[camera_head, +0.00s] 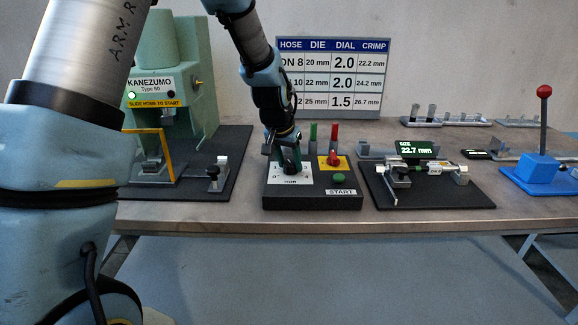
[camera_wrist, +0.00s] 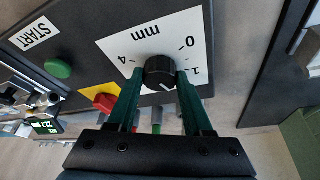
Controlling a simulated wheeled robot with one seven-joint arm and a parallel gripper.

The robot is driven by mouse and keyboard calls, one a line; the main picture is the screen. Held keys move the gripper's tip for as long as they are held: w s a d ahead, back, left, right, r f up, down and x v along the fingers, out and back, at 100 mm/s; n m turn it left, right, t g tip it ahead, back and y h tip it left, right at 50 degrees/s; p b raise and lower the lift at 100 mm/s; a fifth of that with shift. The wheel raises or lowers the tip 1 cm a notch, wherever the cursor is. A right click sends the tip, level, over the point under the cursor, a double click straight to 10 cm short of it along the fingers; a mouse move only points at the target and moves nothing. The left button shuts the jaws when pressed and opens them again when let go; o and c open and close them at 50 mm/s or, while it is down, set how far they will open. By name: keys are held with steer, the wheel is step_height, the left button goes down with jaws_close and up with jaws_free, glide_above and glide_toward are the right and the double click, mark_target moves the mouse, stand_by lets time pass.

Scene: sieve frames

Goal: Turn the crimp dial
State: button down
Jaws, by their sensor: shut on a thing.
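The crimp dial is a black ribbed knob (camera_wrist: 160,72) on a white scale plate (camera_wrist: 196,30) marked 0, 1, 4 and mm. It sits on the left part of the dark control box (camera_head: 312,201). My gripper (camera_wrist: 160,82) is shut on the knob, with one green finger on each side of it. In the head view my gripper (camera_head: 291,165) comes down onto the dial from above and partly hides it and the scale. A light pointer line shows on the knob in the wrist view, near its lower edge.
The box also has a green START button (camera_head: 339,178) and a red switch on a yellow plate (camera_head: 334,161). A chart (camera_head: 343,72) stands behind. The green press (camera_head: 170,75) is left, a gauge reading 22.7 mm (camera_head: 415,149) right, and a blue lever tool (camera_head: 540,172) far right.

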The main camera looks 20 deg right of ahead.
steer(key=shift+n+y, duration=0.4)
steer(key=shift+n, duration=0.4)
steer(key=shift+t, duration=0.3)
steer(key=shift+c, duration=1.5)
jaws_free()
steer(key=shift+r, duration=0.1)
steer(key=b+v, duration=0.2)
steer(key=v, duration=0.8)
steer(key=shift+r+b, duration=0.3)
steer(key=shift+b, duration=0.05)
steer(key=shift+a, duration=0.15)
